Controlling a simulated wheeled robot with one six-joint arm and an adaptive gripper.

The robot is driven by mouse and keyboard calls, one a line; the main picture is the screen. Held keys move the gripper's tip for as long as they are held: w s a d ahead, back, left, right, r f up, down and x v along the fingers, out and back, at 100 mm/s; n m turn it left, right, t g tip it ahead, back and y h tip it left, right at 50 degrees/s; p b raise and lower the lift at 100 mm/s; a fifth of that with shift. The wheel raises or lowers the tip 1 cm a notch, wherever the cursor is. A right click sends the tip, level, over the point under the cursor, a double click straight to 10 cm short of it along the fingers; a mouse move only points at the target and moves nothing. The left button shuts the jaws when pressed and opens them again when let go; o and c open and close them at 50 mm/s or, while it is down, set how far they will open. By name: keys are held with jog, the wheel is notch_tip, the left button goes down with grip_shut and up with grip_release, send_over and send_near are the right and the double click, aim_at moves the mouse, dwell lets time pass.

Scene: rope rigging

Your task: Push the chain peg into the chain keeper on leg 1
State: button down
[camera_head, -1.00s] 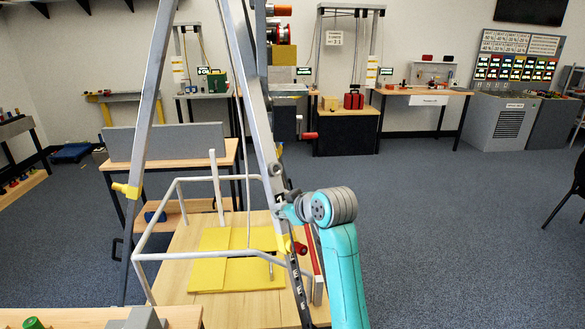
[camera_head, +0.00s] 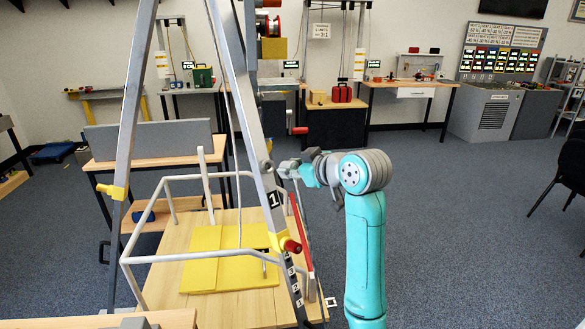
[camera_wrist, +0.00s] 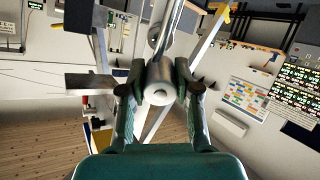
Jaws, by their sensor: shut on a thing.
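Leg 1 is the sloping grey leg with a black "1" label (camera_head: 274,200). My gripper (camera_head: 284,169) is at the right side of this leg, above the label. In the wrist view my gripper (camera_wrist: 160,88) is shut on a pale grey round-ended peg (camera_wrist: 160,72), which I take for the chain peg. Its far end points to grey metal parts ahead. A small grey fitting (camera_head: 267,168) on the leg by my fingertips may be the chain keeper. I cannot tell whether the peg has entered it.
A red knob (camera_head: 292,246) in a yellow collar sits lower on the leg. A pale guard rail (camera_head: 190,256) surrounds yellow plates (camera_head: 228,268) on a wooden platform. The blue floor (camera_head: 450,220) at right is mostly clear, with a dark chair (camera_head: 572,165) at the edge.

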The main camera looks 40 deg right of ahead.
jog(key=shift+x, duration=2.45)
jog(key=shift+x, duration=1.2)
jog(key=c, duration=0.7)
grip_release()
jog(key=shift+c, duration=0.2)
jog(key=shift+s, duration=0.1)
jog(key=v, duration=1.1)
jog(key=shift+s+r, duration=0.15)
jog(key=shift+s, duration=0.25)
